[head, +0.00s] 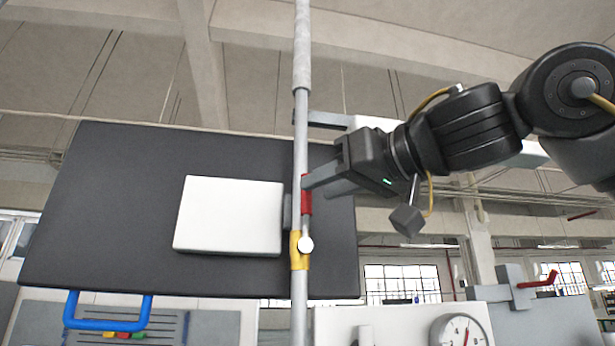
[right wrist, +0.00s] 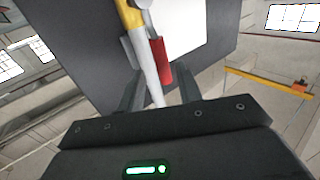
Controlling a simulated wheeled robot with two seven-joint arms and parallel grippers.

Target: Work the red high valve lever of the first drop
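A vertical grey pipe (head: 300,130) carries a short red lever (head: 306,195), which points upright along it, above a yellow pipe section (head: 299,262) and a white round knob (head: 306,245). My right gripper (head: 308,182) reaches in from the right at the red lever. In the right wrist view its two fingers (right wrist: 158,92) are apart, with the pipe (right wrist: 146,68) and the lower end of the red lever (right wrist: 160,62) in the gap between them. I cannot tell if either finger touches the lever. My left gripper is not in view.
A dark panel (head: 110,200) with a white box (head: 228,215) stands right behind the pipe. A blue handle (head: 108,322) is at lower left. A round gauge (head: 460,333) and another red lever (head: 540,281) are at lower right.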

